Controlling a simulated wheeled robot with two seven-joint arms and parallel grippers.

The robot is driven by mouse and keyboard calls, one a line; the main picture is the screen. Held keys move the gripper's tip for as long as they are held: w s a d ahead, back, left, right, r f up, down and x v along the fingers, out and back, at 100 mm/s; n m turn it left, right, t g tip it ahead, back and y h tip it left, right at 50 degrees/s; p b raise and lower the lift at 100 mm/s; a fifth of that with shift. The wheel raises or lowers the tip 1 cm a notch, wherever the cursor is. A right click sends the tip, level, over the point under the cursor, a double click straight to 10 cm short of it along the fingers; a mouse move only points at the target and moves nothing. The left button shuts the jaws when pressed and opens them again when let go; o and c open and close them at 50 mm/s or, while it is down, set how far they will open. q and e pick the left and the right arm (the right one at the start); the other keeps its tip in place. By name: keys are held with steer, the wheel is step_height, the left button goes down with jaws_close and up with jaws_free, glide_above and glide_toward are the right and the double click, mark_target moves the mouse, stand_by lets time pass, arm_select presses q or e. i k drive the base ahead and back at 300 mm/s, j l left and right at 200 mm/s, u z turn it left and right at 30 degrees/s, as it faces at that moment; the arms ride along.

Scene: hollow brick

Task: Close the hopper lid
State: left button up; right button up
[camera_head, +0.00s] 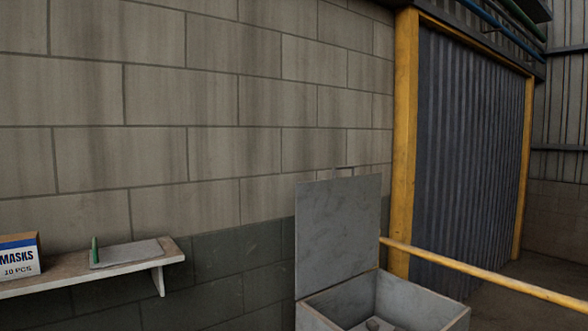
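The hopper (458,319) is a grey open-topped box at the bottom right of the head view, cut off by the lower edge. Its grey lid (338,235) stands upright at the hopper's back left side, so the hopper is open. A small grey lump (373,324) lies inside the hopper. Neither of my grippers is in view.
A shelf (70,277) on the block wall at the left holds a masks box (20,257) and a grey board with a green upright piece (95,250). A yellow rail (480,272) runs behind the hopper, near a yellow post (402,150) and corrugated door (465,160).

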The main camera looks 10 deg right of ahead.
mark_target(337, 219)
steer(key=i+l+u, duration=0.15)
steer(key=l+u, duration=0.15)
steer(key=l, duration=0.15)
steer(key=i+l+u, duration=0.1)
steer(key=l+u, duration=0.2)
steer(key=l, duration=0.2)
steer(key=l+u, duration=0.35)
steer(key=i+l, duration=0.05)
steer(key=l, duration=0.05)
